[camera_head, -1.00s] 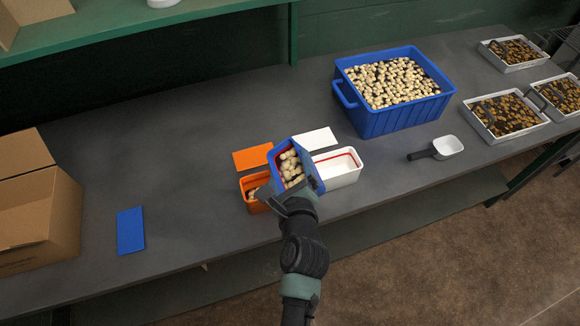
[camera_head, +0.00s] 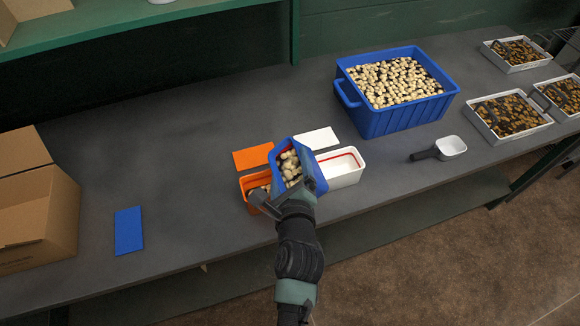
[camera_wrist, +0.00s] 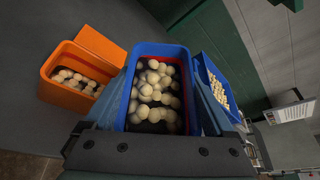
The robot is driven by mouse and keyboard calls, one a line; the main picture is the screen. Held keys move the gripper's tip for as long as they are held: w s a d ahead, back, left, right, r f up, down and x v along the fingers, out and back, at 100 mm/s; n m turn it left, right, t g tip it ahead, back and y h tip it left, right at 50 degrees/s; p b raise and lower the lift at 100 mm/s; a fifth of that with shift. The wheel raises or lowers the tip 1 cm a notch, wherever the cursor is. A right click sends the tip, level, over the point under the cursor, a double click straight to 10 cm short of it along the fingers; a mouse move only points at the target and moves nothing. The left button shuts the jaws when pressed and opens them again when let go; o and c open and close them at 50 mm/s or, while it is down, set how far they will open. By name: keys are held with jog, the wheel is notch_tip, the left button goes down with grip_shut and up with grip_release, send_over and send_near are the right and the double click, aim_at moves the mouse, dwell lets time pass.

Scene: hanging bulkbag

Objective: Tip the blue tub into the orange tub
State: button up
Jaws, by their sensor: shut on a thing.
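The orange tub (camera_head: 247,182) stands on the bench, partly hidden by the blue tub and my gripper. In the wrist view the orange tub (camera_wrist: 56,92) is at the left, with several pale pieces inside. No pieces are seen falling.
A white tub (camera_head: 345,180) stands close on the right. Orange (camera_head: 252,158), white (camera_head: 315,138) and blue (camera_head: 129,230) lids lie flat. A large blue bin (camera_head: 385,122), a scoop (camera_head: 450,147) and trays (camera_head: 508,137) are right; a cardboard box (camera_head: 60,225) is left.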

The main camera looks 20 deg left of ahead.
jog(key=shift+s+a+f+n+t+h+b, duration=0.15)
jog(key=shift+f+n+t+h+b, duration=0.2)
jog(key=shift+n+b, duration=0.55)
jog(key=shift+a+f+n+t+h+b, duration=0.15)
jog(key=shift+n+t+b, duration=0.35)
jog(key=shift+b, duration=0.7)
dwell(0.9)
jog(key=shift+s+a+f+n+t+b, duration=0.2)
jog(key=shift+f+n+t+b, duration=0.3)
jog(key=shift+n+b, duration=0.45)
dwell(0.3)
jog(key=shift+p, duration=0.3)
